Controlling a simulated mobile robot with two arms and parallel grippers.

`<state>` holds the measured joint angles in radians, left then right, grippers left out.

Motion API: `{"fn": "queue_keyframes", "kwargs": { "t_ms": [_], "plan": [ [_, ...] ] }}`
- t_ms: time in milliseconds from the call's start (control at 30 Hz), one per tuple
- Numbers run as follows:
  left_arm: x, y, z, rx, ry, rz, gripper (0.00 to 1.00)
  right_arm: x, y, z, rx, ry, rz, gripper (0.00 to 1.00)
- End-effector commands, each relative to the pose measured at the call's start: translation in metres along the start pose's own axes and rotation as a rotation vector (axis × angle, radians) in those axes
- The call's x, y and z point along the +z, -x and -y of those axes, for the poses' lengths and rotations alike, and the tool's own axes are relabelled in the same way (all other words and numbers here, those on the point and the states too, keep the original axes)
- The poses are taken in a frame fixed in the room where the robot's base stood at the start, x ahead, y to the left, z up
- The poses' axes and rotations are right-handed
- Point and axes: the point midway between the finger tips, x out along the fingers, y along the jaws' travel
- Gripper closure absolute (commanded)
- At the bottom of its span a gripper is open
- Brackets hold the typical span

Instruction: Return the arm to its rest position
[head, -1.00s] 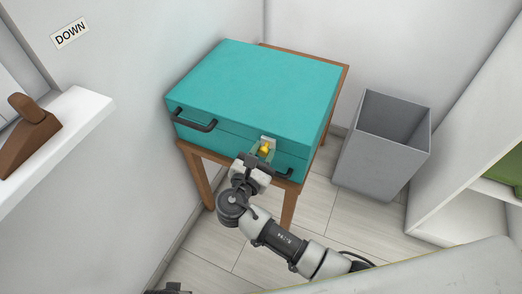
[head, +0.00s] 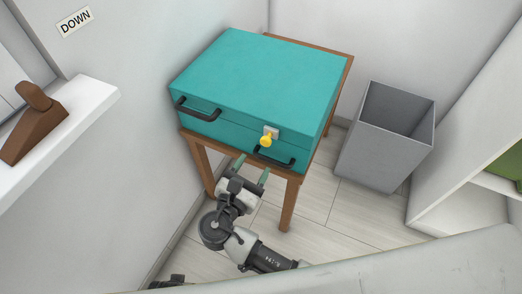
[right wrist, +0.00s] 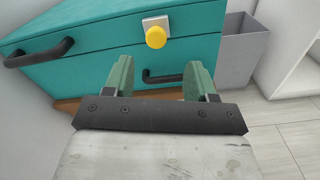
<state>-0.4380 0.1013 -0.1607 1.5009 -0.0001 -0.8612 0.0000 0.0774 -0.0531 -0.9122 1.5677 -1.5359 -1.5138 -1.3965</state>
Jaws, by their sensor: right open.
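My right gripper (head: 252,168) is open and empty, with its two green fingers apart. It is below and in front of a teal case (head: 255,80), at the front edge of the wooden stand (head: 290,205) that bears the case. In the right wrist view, the fingers (right wrist: 160,70) point toward the case's front. A yellow knob on a pale latch plate (right wrist: 155,37) is ahead of them, with no contact visible. The case's lid is down. At the bottom edge of the head view, a small dark part, perhaps of my left arm, shows; its jaws cannot be made out.
A grey bin (head: 387,140) stands right of the stand. A white shelf (head: 65,125) with a brown wooden object (head: 35,125) juts from the left wall. A white shelving unit (head: 460,190) is at the right. Floor shows between stand and bin.

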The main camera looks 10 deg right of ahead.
Motion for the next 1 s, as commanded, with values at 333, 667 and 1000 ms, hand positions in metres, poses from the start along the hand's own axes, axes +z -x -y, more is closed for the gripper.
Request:
{"fn": "queue_keyframes", "kwargs": {
  "t_ms": [333, 667, 1000],
  "plan": [
    [-0.003, -0.004, 0.0, 0.0, -0.002, -0.006, 1.0, 0.0, 0.024, 0.0, -0.001, 0.0, 0.001, 0.44],
    [0.0, -0.004, -0.002, 0.003, -0.001, -0.001, 1.0, 0.0, 0.023, 0.0, -0.001, 0.0, 0.001, 0.44],
    [0.002, -0.004, -0.003, 0.005, 0.001, 0.002, 1.0, -0.05, 0.009, 0.035, -0.076, -0.11, -0.199, 0.44]
  ]
}}
